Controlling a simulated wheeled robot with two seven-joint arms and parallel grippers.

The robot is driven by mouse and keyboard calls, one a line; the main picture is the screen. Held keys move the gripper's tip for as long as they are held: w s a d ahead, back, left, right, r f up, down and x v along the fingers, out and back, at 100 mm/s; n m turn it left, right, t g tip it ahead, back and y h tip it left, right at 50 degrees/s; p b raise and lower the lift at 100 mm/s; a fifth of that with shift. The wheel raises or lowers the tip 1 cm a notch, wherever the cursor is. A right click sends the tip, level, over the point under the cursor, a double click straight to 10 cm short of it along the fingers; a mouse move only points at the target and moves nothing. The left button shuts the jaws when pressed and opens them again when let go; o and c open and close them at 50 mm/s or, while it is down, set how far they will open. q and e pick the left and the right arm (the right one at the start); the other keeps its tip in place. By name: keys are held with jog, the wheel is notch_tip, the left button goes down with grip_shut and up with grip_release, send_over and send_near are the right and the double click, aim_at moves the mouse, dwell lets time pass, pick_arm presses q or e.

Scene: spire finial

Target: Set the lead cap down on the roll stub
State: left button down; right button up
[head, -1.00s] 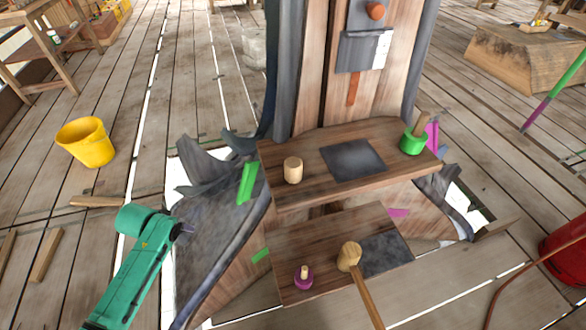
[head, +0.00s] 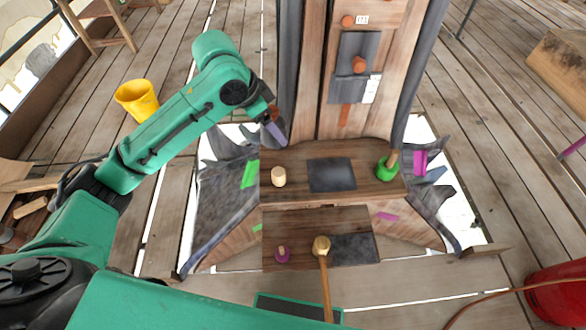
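A short pale wooden stub (head: 279,176) stands upright at the left of the upper wooden shelf (head: 305,150); it may be the roll stub. I cannot clearly identify the lead cap. A dark grey sheet (head: 331,175) lies flat on the upper shelf, and a grey piece (head: 352,85) with an orange-brown knob (head: 359,65) is on the upright boards. My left gripper (head: 275,131) is above and behind the stub, near the shelf's back left corner, apart from the stub. My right gripper is out of view.
A green pot with a wooden handle (head: 387,168) stands at the shelf's right. The lower shelf (head: 300,222) holds a mallet (head: 322,246), a purple-based peg (head: 282,255) and another grey sheet (head: 354,248). A yellow bucket (head: 137,100) and red drum (head: 560,290) stand on the floor.

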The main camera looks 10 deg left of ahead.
pick_arm(q)
jog(key=d, duration=0.1)
send_over(277, 172)
jog(key=shift+m, duration=0.3)
notch_tip(277, 172, down, 8)
jog(key=shift+a+r+p, duration=0.1)
jog(key=shift+p, duration=0.3)
jog(key=f, duration=1)
jog(key=shift+w+d+f+p, duration=0.1)
jog(key=shift+d+f+p, duration=0.15)
jog(key=shift+p, duration=0.15)
jog(key=shift+f, duration=0.3)
grip_release()
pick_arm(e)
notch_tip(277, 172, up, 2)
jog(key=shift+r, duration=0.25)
